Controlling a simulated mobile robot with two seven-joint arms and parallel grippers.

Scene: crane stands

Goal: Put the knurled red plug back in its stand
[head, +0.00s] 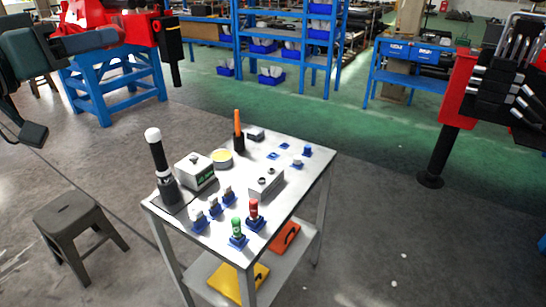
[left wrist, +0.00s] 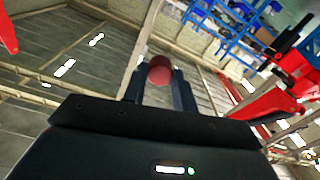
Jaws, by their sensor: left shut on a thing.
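A red plug (left wrist: 159,70) shows between the fingers of my left gripper (left wrist: 158,88) in the left wrist view. Only its rounded red end is clear; its knurling cannot be made out. In the head view my left gripper (head: 116,38) reaches in from the upper left, well away from the table, against a red machine; the held plug is hard to tell there. On the table a red-topped plug (head: 253,208) stands upright in a blue stand (head: 255,224). Beside it a green-topped plug (head: 236,227) stands in another blue stand (head: 238,242).
The grey table (head: 297,190) also carries a white box (head: 195,172), a grey block (head: 265,183), a black-and-white post (head: 157,155) and several small blue stands. A stool (head: 78,225) is at the left. The table's right side has bare room.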

